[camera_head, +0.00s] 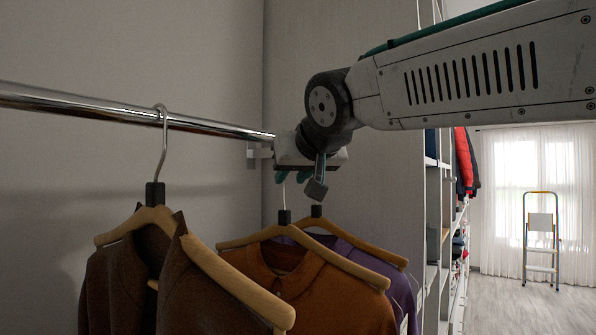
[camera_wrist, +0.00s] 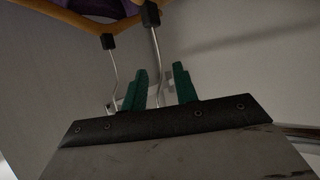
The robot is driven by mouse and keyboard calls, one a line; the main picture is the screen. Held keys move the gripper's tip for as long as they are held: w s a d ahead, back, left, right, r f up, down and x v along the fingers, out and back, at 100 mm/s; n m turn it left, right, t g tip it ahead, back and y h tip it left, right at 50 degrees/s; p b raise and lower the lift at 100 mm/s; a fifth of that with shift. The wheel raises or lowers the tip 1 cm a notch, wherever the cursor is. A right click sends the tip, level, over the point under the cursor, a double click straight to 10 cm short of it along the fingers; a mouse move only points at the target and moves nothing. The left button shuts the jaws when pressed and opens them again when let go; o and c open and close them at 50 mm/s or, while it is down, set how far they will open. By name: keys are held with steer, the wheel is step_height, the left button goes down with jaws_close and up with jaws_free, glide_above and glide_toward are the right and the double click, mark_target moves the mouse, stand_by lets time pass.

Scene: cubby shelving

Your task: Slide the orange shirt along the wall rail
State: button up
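The orange shirt (camera_head: 318,291) is rust-coloured and hangs on a wooden hanger, between a brown garment in front and a purple shirt behind. The chrome wall rail (camera_head: 90,107) runs from the left to a bracket on the back panel. My gripper (camera_head: 294,177) is at the far end of the rail, just above the orange shirt's hanger. In the wrist view its green fingers (camera_wrist: 160,90) stand apart. A thin metal hook (camera_wrist: 157,55), apparently the orange shirt's, runs between them with space at its sides. The hook's top is hidden behind the gripper.
The brown garment (camera_head: 175,285) hangs nearer on the rail, its hook left of my gripper. The purple shirt (camera_head: 347,248) hangs close behind the orange one. Its hanger hook (camera_wrist: 113,75) is left of the fingers in the wrist view. A tall panel (camera_head: 385,170) closes the rail's far end.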

steer(key=x, duration=0.5)
steer(key=shift+w+f, duration=0.15)
steer(key=shift+w, duration=0.1)
jaws_close()
